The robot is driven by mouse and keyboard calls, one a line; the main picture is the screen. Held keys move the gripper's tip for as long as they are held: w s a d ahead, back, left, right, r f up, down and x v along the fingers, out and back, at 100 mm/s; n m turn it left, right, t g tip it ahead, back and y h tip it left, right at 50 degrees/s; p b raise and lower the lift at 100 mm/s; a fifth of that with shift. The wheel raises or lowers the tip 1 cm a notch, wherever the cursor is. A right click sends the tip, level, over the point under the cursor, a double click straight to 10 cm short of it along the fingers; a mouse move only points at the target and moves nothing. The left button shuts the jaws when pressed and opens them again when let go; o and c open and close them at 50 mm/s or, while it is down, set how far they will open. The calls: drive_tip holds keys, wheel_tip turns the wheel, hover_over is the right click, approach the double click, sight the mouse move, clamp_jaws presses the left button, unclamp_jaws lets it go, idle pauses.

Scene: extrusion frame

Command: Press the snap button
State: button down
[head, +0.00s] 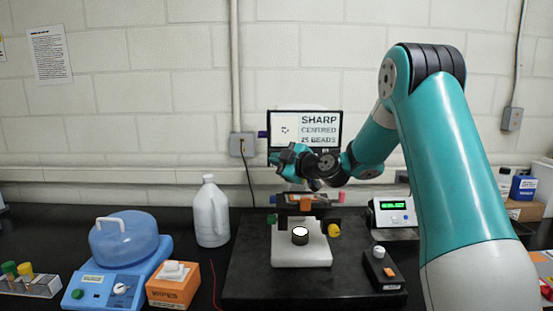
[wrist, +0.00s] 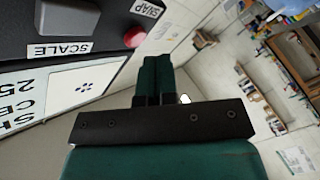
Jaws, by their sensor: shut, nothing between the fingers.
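The snap button is a red round button (wrist: 135,37) beside a SNAP label, on a dark panel (wrist: 104,15) at the upper left of the wrist view. My gripper (wrist: 157,62) is shut and empty. In the wrist view its fingertips appear just below and to the right of the red button, with no clear contact. The gap in depth cannot be judged. In the head view the end of my arm is in front of the lower part of the screen (head: 320,122). There the button cannot be made out, and my fingertips are not clear.
A grey block (wrist: 68,18) sits by a SCALE label on the same panel. On the bench are a microscope (head: 302,255), a control box (head: 383,270), a green-lit display (head: 394,213), a white jug (head: 210,213), a blue-domed device (head: 122,240) and a wipes box (head: 172,290).

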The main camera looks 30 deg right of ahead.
drive_tip(key=shift+w+d+f+b, duration=0.15)
drive_tip(key=shift+w+b, duration=0.1)
drive_tip(key=shift+b, duration=0.25)
drive_tip(key=shift+w+d+r+b, duration=0.2)
drive_tip(key=shift+w+d+b, duration=0.15)
drive_tip(key=shift+w, duration=0.1)
idle(0.7)
drive_tip(key=shift+s+a+f, duration=0.1)
drive_tip(key=shift+s+a+b, duration=0.4)
drive_tip(key=shift+s+b, duration=0.2)
drive_tip(key=shift+b, duration=0.4)
drive_tip(key=shift+s+a+b, duration=0.7)
drive_tip(key=shift+s+b, duration=0.35)
drive_tip(key=shift+s+a+b, duration=0.7)
drive_tip(key=shift+s+b, duration=0.3)
drive_tip(key=shift+s, duration=0.05)
